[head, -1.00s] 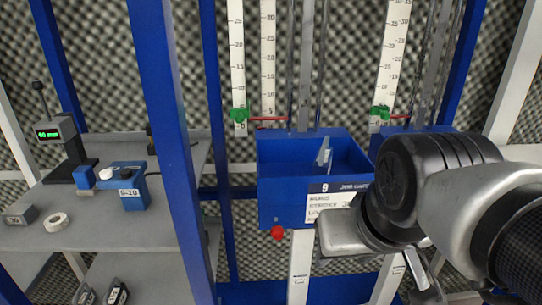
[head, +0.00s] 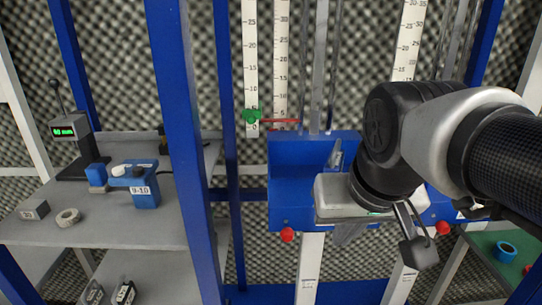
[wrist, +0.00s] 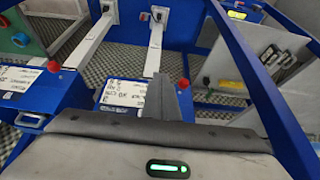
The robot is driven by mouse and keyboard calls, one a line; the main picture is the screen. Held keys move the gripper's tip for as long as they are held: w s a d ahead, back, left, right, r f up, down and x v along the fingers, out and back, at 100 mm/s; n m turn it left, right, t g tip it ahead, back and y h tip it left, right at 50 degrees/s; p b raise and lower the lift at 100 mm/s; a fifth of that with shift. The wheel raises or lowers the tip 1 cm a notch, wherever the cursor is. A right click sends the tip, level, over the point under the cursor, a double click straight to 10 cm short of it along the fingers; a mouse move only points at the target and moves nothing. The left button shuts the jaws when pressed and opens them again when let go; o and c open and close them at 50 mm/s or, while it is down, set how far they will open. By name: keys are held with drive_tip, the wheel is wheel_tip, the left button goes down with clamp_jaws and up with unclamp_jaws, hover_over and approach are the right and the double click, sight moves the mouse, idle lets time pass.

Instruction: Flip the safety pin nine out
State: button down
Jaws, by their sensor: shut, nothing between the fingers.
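The blue number nine station (head: 285,190) is an open box on the frame. A grey upright piece (head: 335,154) stands inside it; I cannot tell if this is the safety pin. A red knob (head: 287,235) sits at the box's lower left front; it also shows in the wrist view (wrist: 184,84). My gripper (head: 350,233) is in front of the box, fingers shut and empty, pointing down. Its body hides the box's right front and label in the head view. In the wrist view my shut fingers (wrist: 170,97) overlap the station front, beside its white label (wrist: 124,95).
A second station with a red knob (head: 443,228) is to the right, partly behind my arm. Ruled scales (head: 251,70) rise behind the boxes. A blue post (head: 172,130) separates the left grey shelf (head: 100,215), holding small items. A green surface (head: 490,245) lies right.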

drive_tip(key=r+g+b, duration=0.1)
drive_tip(key=r+b, duration=0.1)
hover_over(291, 233)
drive_tip(key=shift+s+f, duration=0.1)
drive_tip(key=shift+f, duration=0.05)
drive_tip(key=x, duration=1)
drive_tip(key=shift+s+f, duration=0.1)
drive_tip(key=shift+s, duration=0.05)
drive_tip(key=shift+s+b, duration=0.1)
drive_tip(key=shift+b, duration=0.2)
drive_tip(key=s, duration=0.3)
drive_tip(key=shift+s+b, duration=0.15)
drive_tip(key=shift+b, duration=0.25)
drive_tip(key=shift+s+f, duration=0.1)
